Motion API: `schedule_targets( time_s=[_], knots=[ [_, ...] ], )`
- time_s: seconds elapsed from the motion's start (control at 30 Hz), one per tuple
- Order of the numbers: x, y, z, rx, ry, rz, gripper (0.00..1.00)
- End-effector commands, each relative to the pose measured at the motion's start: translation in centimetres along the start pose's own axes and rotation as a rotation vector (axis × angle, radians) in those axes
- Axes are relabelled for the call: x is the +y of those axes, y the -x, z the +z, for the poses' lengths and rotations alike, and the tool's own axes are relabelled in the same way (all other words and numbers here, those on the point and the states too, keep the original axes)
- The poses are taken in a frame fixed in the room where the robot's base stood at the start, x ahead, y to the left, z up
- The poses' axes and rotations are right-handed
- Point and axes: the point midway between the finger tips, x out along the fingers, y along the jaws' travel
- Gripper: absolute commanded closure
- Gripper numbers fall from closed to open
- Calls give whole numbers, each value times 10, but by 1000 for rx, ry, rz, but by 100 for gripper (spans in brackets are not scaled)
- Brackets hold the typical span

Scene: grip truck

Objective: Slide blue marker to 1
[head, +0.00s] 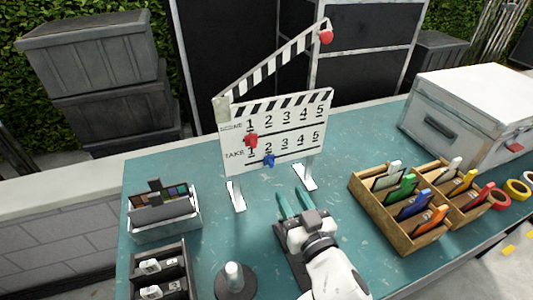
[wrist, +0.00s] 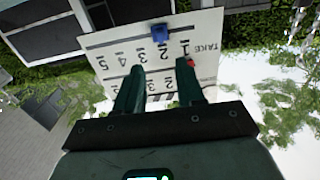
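A white clapperboard (head: 277,133) stands on the teal table, with a SCENE row above a TAKE row, each numbered 1 to 5. The blue marker (head: 268,160) sits on the lower track under TAKE 2; it also shows in the wrist view (wrist: 159,33), where the board appears upside down. The red marker (head: 250,140) sits on the upper track under SCENE 1 and is partly visible in the wrist view (wrist: 190,62). My gripper (head: 291,192) is in front of the board, below and right of the blue marker. Its teal fingers are apart, with nothing between them.
Two board feet (head: 236,196) rest on the table. A wooden box (head: 398,235) of coloured markers is right of my gripper, with a white case (head: 470,120) behind it. A grey tray (head: 165,222) and dark box (head: 160,265) are left. The table just before the board is clear.

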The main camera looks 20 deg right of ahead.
Motion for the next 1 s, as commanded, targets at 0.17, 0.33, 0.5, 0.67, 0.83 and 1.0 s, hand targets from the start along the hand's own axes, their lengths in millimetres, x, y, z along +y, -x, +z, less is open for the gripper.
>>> schedule_targets(
  time_s=[0.17, 0.33, 0.5, 0.67, 0.83, 1.0],
  knots=[
    [-1, -6, -1, 3, 1, -3, 62],
    [-1, -30, -3, 3, 0, -2, 62],
    [-1, -62, -3, 3, 1, -2, 62],
    [0, -87, -1, 2, 1, -1, 62],
    [-1, -104, -1, 2, 0, -2, 62],
    [-1, -108, 0, 1, 0, -1, 62]
  ],
)
